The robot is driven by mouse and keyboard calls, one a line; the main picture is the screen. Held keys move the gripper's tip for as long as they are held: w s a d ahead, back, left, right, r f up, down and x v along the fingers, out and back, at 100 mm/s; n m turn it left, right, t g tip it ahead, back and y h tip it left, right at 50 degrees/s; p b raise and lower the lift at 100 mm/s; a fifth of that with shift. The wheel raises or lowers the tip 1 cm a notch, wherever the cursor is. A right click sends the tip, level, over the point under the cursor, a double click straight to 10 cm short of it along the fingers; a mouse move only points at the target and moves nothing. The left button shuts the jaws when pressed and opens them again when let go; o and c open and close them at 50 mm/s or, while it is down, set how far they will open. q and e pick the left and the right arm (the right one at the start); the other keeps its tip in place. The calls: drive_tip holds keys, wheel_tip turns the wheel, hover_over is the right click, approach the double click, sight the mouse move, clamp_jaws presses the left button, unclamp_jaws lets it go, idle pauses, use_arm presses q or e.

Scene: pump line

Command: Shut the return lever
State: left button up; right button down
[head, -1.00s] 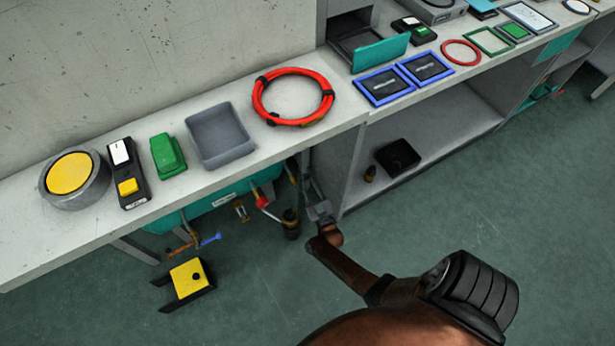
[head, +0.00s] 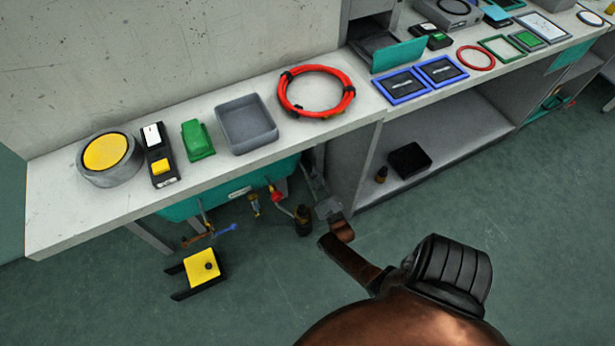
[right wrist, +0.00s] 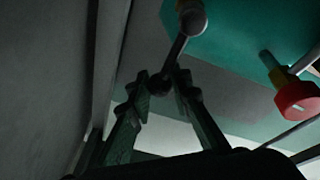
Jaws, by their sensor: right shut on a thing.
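The return lever (right wrist: 177,50) shows in the right wrist view as a thin rod running from a round pivot down to a dark ball end. My right gripper (right wrist: 163,84) is shut on this ball end, with one finger on each side. In the head view my right gripper (head: 318,190) is under the bench, next to the cabinet's side wall, and is small and partly hidden. I cannot make out the lever itself there. My left gripper is in neither view.
A teal tank (head: 235,188) hangs under the bench (head: 75,215). A red knob (head: 276,195), which also shows in the right wrist view (right wrist: 298,100), sits left of the gripper. A blue handle (head: 222,230) and a yellow-topped stool (head: 204,265) are further left. Floor is clear in front.

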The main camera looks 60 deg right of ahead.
drive_tip(key=c, duration=2)
unclamp_jaws()
drive_tip(key=shift+s+f, duration=0.15)
drive_tip(key=shift+f, duration=0.1)
drive_tip(key=shift+o, duration=1.3)
drive_tip(key=shift+r, duration=0.15)
drive_tip(key=v, duration=1.1)
drive_tip(key=shift+s+a, duration=0.25)
drive_tip(key=shift+s, duration=0.05)
